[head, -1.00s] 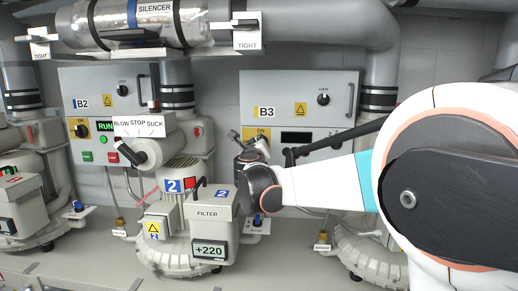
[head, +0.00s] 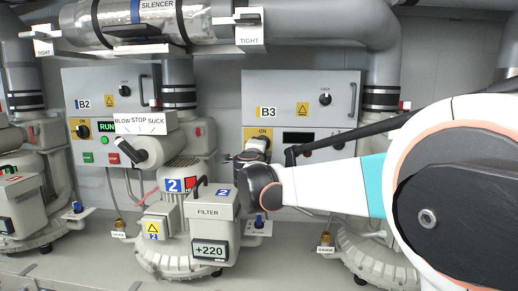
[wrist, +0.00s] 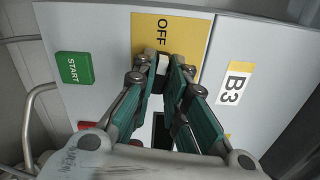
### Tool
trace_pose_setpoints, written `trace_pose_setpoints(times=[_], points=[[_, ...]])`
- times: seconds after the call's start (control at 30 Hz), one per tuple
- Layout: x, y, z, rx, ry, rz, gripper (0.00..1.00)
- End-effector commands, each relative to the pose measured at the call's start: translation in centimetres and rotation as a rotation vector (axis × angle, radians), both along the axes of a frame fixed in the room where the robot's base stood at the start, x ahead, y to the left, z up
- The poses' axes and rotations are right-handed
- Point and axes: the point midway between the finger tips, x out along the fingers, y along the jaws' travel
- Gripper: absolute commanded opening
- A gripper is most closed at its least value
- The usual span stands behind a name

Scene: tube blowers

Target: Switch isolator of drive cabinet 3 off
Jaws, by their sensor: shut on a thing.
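Drive cabinet B3 (head: 330,85) is a grey box on the back wall in the head view. Its isolator has a yellow plate (head: 262,133) marked ON at the top. In the wrist view the cabinet is turned sideways, with the B3 label (wrist: 234,83) at right and the yellow plate (wrist: 172,30) marked OFF at the top. My gripper (wrist: 163,68) is at the isolator, its fingertips closed on the isolator handle (wrist: 161,66). The fingers hide most of the handle, so its angle is hard to tell. In the head view my gripper (head: 255,150) covers the plate's lower part.
A green START button (wrist: 74,68) and a partly hidden red button (wrist: 90,126) sit beside the isolator. Cabinet B2 (head: 100,95) stands at left. A filter box (head: 210,215) reading +220 is below my gripper. A silencer pipe (head: 150,25) runs above.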

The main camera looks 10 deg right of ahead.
Motion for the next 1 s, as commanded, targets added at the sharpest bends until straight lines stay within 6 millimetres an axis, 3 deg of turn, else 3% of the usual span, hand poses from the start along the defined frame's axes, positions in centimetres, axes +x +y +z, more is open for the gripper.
trace_pose_setpoints(times=[0.3, 0.87, 0.9, 1.0], points=[[-0.01, 0.12, -0.22, -0.125, 0.042, 0.002, 0.00], [-0.02, 0.12, -0.27, -0.155, 0.051, 0.002, 0.00], [-0.02, 0.12, -0.27, -0.155, 0.051, 0.002, 0.15], [-0.02, 0.12, -0.26, -0.155, 0.051, 0.002, 0.33]])
